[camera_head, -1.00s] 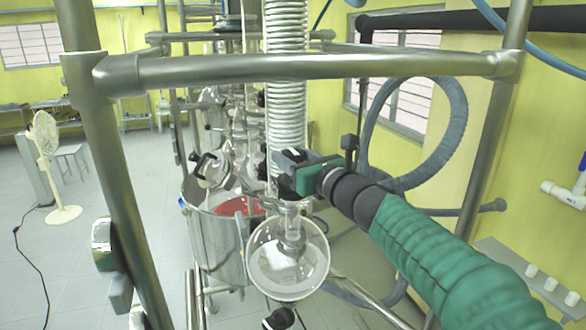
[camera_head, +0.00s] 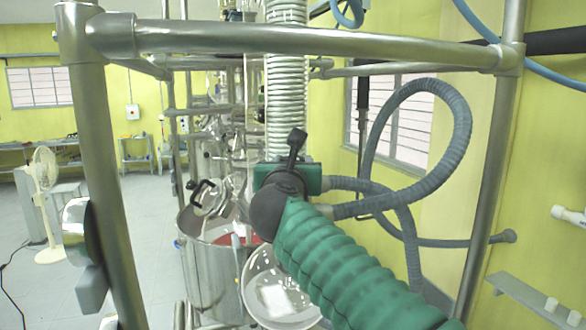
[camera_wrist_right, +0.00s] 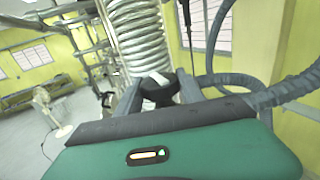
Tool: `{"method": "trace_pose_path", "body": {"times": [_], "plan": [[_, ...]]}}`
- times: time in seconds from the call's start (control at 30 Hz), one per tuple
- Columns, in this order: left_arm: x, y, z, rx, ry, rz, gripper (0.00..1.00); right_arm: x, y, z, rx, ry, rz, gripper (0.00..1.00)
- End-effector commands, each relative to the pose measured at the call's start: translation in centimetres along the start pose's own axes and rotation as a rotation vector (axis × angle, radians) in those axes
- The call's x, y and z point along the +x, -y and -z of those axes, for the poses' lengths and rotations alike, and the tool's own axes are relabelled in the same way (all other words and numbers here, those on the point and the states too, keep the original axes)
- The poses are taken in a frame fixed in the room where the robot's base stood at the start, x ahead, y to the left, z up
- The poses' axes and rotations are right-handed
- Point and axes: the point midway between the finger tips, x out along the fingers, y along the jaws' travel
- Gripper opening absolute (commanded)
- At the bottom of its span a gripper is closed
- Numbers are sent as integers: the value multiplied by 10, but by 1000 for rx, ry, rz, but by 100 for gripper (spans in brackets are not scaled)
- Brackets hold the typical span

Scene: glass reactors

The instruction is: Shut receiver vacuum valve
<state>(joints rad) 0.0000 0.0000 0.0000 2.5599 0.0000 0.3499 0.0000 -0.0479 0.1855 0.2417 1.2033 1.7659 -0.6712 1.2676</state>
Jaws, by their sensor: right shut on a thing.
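The receiver vacuum valve (camera_wrist_right: 156,92) shows in the right wrist view as a black and white part just below the silver coil. My right gripper (camera_wrist_right: 157,98) is shut on it, with one grey finger on each side. In the head view my green right arm and wrist cover the valve and fingertips. The round clear glass receiver (camera_head: 268,297) hangs below my wrist, partly hidden by the arm. How far the valve is turned cannot be told. My left gripper is not in view.
The ribbed silver coil (camera_head: 287,90) rises above my gripper. Grey corrugated hoses (camera_head: 462,120) loop on the right. A steel frame bar (camera_head: 310,40) crosses in front, with posts on both sides. A metal vessel (camera_head: 208,262) stands left of the receiver.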

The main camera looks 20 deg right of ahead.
Motion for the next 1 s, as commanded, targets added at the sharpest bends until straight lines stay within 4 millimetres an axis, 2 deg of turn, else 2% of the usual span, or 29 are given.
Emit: {"method": "trace_pose_path", "body": {"times": [0.47, 0.5, 0.6, 0.63, 0.9, 1.0], "plan": [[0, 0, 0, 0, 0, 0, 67, 0, 0, 0, 0, 0, 14, 5], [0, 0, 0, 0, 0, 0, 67, 0, 0, 0, 0, 0, 14, 50], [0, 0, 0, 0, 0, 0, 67, 0, 0, 0, 0, 0, 14, 63], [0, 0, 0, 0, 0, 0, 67, 0, 0, 0, 0, 0, 14, 67], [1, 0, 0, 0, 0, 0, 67, 0, 0, 0, 0, 0, 14, 67], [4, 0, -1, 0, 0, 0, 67, -6, 0, 1, 1, 1, 13, 67]]}}
